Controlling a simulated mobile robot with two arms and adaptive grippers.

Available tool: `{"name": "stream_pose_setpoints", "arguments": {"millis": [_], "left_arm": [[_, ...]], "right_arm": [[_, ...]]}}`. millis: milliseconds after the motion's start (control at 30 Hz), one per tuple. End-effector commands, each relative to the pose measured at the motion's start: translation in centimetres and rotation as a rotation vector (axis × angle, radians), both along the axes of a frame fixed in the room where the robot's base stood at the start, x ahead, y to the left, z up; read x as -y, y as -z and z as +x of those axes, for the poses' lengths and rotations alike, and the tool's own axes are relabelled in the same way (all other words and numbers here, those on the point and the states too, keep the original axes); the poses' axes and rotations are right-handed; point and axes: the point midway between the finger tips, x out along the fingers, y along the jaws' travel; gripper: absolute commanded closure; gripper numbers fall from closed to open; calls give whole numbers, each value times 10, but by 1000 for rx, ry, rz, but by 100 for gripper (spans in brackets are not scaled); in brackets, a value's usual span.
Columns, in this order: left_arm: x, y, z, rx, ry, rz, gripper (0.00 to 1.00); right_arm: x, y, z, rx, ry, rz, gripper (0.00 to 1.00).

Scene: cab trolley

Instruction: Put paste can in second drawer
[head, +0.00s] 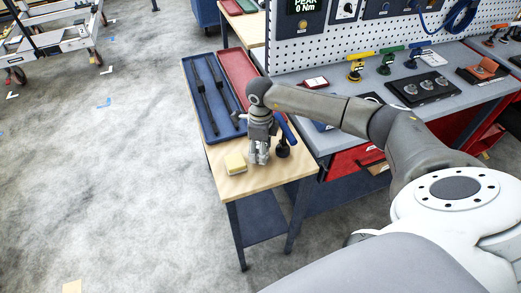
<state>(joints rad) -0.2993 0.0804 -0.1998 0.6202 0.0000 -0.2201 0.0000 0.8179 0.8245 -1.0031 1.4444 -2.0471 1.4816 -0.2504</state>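My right gripper (259,158) points down over the near end of a small wood-topped table (228,191). Its two fingers are close together, and I cannot tell whether anything is between them. I cannot make out a paste can. A red drawer front (350,160) shows under the grey workbench, partly hidden by my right arm; which drawer it is cannot be told. My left gripper is out of view.
A blue tray (188,75) with dark bars and a red tray (236,65) lie on the small table. The grey workbench (318,72) carries several handled tools and a dark block with round pieces (418,90). Open floor (110,190) lies left; a trolley (55,38) stands far left.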

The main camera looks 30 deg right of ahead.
Motion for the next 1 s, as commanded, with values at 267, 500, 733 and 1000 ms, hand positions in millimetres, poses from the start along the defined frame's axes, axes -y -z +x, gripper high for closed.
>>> {"name": "stream_pose_setpoints", "arguments": {"millis": [267, 500, 733, 1000], "left_arm": [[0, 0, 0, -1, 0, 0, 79], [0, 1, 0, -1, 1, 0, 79], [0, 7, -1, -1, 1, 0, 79], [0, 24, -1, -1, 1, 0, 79]], "right_arm": [[0, -1, 0, 1, 0, 0, 85], [0, -2, 1, 1, 0, 0, 85], [0, -21, 2, 5, 0, 1, 85], [-21, -62, -19, 6, -6, 2, 85]]}}
